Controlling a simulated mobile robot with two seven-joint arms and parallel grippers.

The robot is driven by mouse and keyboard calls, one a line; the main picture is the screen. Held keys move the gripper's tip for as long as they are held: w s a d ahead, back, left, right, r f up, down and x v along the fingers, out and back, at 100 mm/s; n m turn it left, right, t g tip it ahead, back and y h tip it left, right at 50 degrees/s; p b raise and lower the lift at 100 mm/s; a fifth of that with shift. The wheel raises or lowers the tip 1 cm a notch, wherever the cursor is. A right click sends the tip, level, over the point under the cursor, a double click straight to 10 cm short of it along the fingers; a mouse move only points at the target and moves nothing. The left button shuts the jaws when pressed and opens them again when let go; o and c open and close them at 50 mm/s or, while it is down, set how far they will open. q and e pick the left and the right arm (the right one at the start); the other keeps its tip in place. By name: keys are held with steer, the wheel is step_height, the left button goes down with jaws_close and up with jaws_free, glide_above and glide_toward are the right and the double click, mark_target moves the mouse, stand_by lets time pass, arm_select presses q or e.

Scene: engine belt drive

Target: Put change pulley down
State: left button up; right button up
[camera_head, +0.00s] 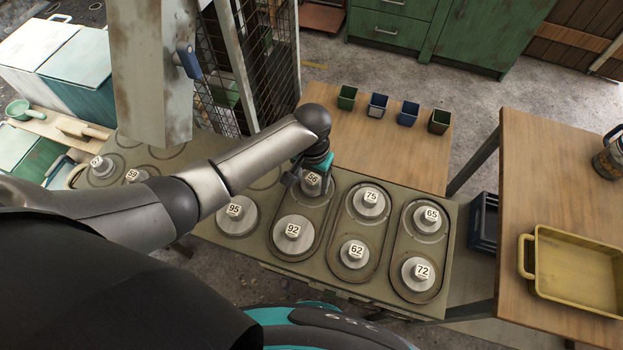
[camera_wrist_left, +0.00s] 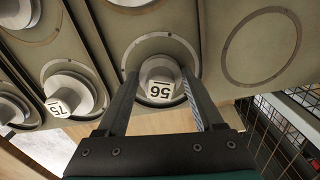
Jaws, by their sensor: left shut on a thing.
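The grey change pulley marked 56 (camera_head: 312,181) is at the far end of a slot in the olive-green pulley board (camera_head: 332,245). In the left wrist view its numbered hub (camera_wrist_left: 159,88) is between my two fingers, inside a round ring of the board. My left gripper (camera_head: 308,174) reaches down from above and is shut on that hub. The pulley looks upright and level. I cannot tell whether its underside touches the board. The pulley marked 92 (camera_head: 293,233) is at the near end of the same slot. My right gripper is out of view.
Pulleys 75 (camera_head: 370,200), 62 (camera_head: 355,252), 65 (camera_head: 430,216), 72 (camera_head: 420,272) and 95 (camera_head: 238,213) stand close by on the board. Several small bins (camera_head: 377,105) stand on the wooden table behind. A yellow tray (camera_head: 583,262) is on the right table. A wire-mesh guard (camera_head: 276,60) rises behind my arm.

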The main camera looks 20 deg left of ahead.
mark_target(312, 180)
arm_select(q)
steer(key=o, duration=1.4)
steer(key=shift+f, duration=0.1)
step_height(312, 180, up, 12)
steer(key=p, duration=0.3)
